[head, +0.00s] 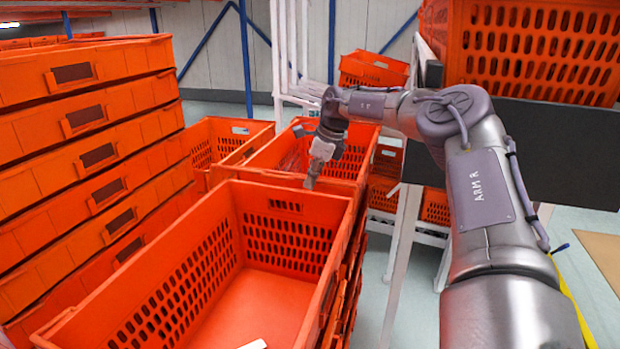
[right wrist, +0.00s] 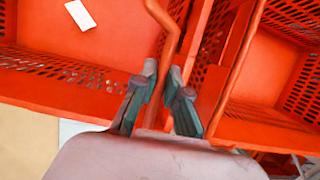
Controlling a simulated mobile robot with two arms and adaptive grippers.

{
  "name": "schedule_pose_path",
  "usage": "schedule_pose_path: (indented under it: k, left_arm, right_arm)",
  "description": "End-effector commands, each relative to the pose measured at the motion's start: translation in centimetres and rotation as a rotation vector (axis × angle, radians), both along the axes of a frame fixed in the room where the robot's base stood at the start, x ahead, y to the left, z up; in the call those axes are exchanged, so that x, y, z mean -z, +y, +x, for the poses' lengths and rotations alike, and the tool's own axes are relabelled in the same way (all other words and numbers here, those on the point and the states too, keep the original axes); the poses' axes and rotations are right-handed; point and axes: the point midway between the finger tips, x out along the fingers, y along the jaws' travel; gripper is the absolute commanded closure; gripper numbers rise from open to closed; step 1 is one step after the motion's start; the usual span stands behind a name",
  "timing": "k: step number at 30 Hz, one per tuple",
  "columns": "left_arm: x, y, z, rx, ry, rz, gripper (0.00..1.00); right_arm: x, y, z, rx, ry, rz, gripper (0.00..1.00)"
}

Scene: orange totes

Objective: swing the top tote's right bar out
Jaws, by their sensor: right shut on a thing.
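The top tote (head: 137,259) is an orange open crate with slotted walls, in the front middle of the head view. Its inside shows at the left of the right wrist view (right wrist: 65,90). My right gripper (head: 311,182) points down at the tote's far right corner. In the right wrist view, my right gripper (right wrist: 162,72) is shut on the right bar (right wrist: 168,28), a thin orange bent bar running between its fingertips. In the head view I cannot make out the bar from the rim. My left gripper is not in view.
A white slip (head: 253,345) lies in the top tote. Another orange tote (head: 262,150) stands close behind it. A tall stack of orange totes (head: 95,150) fills the left. A dark panel (head: 545,145) with a tote above it stands behind my right arm.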

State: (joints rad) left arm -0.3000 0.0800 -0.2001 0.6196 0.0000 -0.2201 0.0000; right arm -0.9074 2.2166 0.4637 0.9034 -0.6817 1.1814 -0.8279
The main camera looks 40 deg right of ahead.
Motion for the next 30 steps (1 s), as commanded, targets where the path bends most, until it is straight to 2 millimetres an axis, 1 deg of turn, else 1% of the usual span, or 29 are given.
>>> schedule_pose_path:
  k: [10, 19, 29, 30]
  left_arm:
    - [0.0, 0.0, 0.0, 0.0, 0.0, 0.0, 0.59]
    - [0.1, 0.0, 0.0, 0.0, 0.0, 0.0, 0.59]
    - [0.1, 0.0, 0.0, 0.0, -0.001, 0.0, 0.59]
    - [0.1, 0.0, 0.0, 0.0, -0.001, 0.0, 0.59]
  right_arm:
    - [0.2, -0.2, 0.1, -0.002, 0.002, 0.001, 0.95]
    - [1.7, -1.7, 0.9, 0.001, 0.005, 0.001, 0.95]
    - [1.8, -2.0, 1.1, -0.003, 0.001, 0.001, 0.95]
    - [1.8, -2.0, 1.1, -0.003, 0.001, 0.001, 0.82]
